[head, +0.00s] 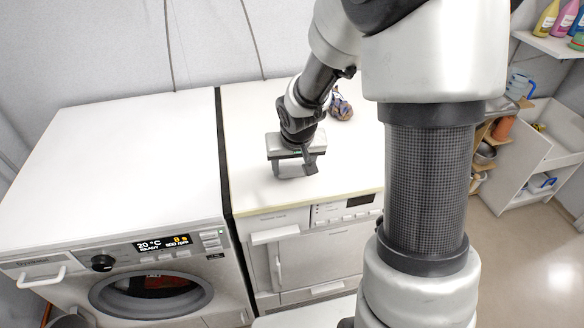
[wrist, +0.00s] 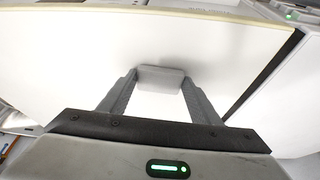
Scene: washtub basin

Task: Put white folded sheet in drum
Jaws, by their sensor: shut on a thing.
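My gripper (head: 294,174) is low over the white top of the right machine (head: 245,130). In the head view the sheet is small, pale and hard to tell from the worktop. I cannot tell whether it still touches the top. The drum is behind the round dark window (head: 152,292) of the left washing machine, with something reddish visible inside.
The left washing machine (head: 120,160) has a clear white top and a lit display. A dark gap separates the machines. A small patterned bundle (head: 341,106) lies behind my gripper. Shelves with bottles (head: 546,18) and a white cabinet (head: 530,160) stand at the right; the floor there is clear.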

